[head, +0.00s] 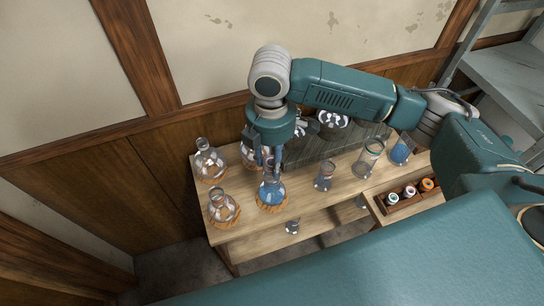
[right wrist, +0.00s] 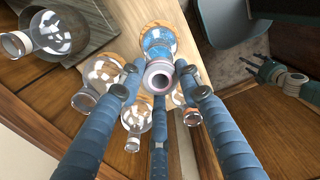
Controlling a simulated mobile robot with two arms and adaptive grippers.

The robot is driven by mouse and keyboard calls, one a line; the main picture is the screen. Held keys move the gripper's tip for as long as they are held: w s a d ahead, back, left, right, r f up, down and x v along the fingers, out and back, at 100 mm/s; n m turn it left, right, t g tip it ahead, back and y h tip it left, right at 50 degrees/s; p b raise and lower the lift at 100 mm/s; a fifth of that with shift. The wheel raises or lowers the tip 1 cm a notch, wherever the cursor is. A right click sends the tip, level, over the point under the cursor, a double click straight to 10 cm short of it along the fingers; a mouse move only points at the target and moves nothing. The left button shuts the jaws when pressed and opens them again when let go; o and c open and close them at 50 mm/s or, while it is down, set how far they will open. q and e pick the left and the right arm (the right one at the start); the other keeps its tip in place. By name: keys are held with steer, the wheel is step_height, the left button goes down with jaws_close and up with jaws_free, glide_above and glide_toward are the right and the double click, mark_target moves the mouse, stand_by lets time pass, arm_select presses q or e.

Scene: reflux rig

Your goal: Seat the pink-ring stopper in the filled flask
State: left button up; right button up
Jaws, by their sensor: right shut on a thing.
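The filled flask (head: 271,193) holds blue liquid and stands on a round cork mat at the table's front. In the right wrist view its blue body (right wrist: 157,40) shows just beyond the fingers. My right gripper (head: 274,160) is directly above the flask, pointing down. Its fingers are shut around the pink-ring stopper (right wrist: 158,79), which shows end-on between them. The stopper overlaps the flask's neck in this view; I cannot tell whether it is in the mouth. My left gripper (right wrist: 268,70) shows small at the right of the wrist view, fingers spread, apart from everything.
Clear flasks (head: 209,162) and (head: 222,207) stand left of the filled one. A small bottle (head: 324,177), a beaker (head: 368,158) and a blue-filled vessel (head: 400,151) stand right. A wooden rack (head: 405,201) holds several coloured-ring pieces.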

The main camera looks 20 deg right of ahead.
steer(key=shift+f, duration=0.55)
steer(key=shift+d, duration=0.1)
arm_select(q)
steer(key=shift+s+a+f, duration=0.3)
steer(key=shift+a+f, duration=0.05)
steer(key=shift+f, duration=0.25)
arm_select(e)
steer(key=shift+r, duration=0.1)
arm_select(q)
steer(key=shift+d, duration=0.15)
arm_select(e)
steer(key=shift+r, duration=0.1)
steer(key=shift+p, duration=0.55)
arm_select(q)
steer(key=shift+w+d+r, duration=0.2)
steer(key=shift+d+r, duration=0.25)
steer(key=shift+r, duration=0.2)
